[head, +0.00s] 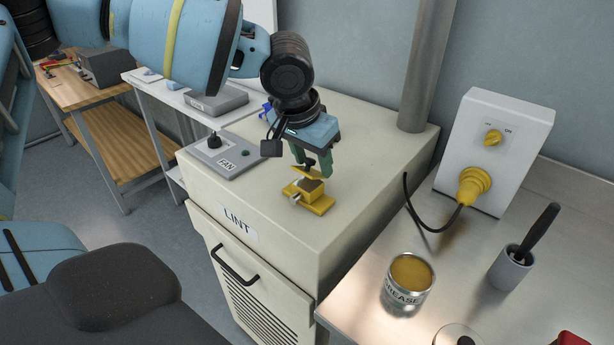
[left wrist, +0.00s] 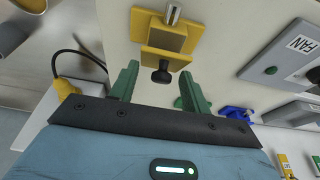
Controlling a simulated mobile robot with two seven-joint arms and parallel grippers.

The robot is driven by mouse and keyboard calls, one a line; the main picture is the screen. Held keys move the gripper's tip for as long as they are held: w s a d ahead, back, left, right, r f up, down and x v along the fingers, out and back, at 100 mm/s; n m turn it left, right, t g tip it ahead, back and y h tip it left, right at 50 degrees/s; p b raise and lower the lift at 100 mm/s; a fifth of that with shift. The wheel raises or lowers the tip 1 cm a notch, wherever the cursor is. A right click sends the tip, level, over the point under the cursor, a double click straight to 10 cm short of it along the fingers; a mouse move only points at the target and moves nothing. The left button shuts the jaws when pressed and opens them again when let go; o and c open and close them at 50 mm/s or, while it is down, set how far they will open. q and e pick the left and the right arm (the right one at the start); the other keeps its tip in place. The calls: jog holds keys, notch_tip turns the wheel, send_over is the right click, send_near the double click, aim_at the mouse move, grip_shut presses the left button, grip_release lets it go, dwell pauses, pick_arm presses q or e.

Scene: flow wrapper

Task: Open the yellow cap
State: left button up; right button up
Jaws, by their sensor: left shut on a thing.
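A small yellow fixture (head: 317,205) stands on top of the cream LINT cabinet, with a metal pin at its side. Its yellow cap (head: 306,173) looks tilted up from the base, with a gap below it. The cap carries a black knob and also shows in the left wrist view (left wrist: 165,58). My left gripper (head: 312,163) reaches down over the cabinet and is shut on the cap. In the left wrist view, its green fingers (left wrist: 160,84) stand on both sides of the black knob (left wrist: 162,75). My right gripper is not in view.
The FAN box (head: 225,157) sits on the cabinet (head: 300,250), left of the fixture. A steel pipe (head: 425,70) rises behind. On the right-hand bench are a grease tin (head: 407,285), a brush cup (head: 510,268) and a white switch box (head: 500,130) with a yellow plug.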

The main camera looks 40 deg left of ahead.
pick_arm(q)
jog(key=shift+w+r, duration=0.15)
jog(key=shift+w, duration=0.3)
jog(key=shift+c, duration=0.2)
jog(key=shift+w, duration=0.2)
jog(key=c, duration=0.3)
jog(key=shift+w, duration=0.3)
jog(key=shift+w+d, duration=0.1)
jog(key=shift+w, duration=0.25)
jog(key=shift+b, duration=0.3)
jog(key=shift+w, duration=0.6)
jog(key=shift+w+f, duration=0.1)
jog(key=shift+f, duration=0.1)
